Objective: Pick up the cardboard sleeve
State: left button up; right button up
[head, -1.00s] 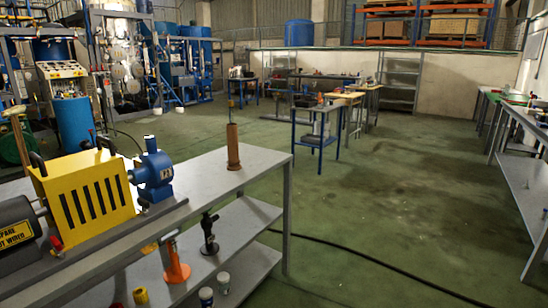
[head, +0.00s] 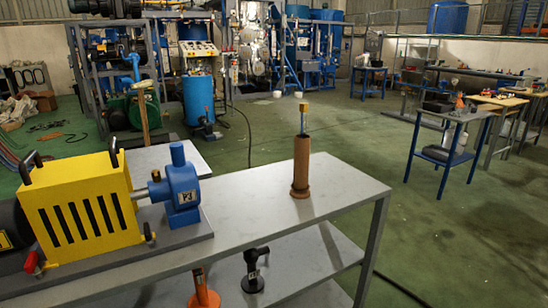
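A brown upright tube that looks like the cardboard sleeve (head: 301,165) stands on the grey metal bench (head: 235,205), near its far right part. It has a wider ring at its base. Neither of my grippers is in the head view.
A yellow slotted guard (head: 80,208) and a blue pump (head: 178,188) stand on the bench left of the sleeve. An orange funnel-shaped item (head: 204,291) and a black fitting (head: 253,272) are on the lower shelf. The bench top around the sleeve is clear.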

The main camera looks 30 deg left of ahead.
aim_at(300, 190)
jog(key=u, duration=0.95)
jog(key=i, duration=1)
jog(key=u, duration=0.95)
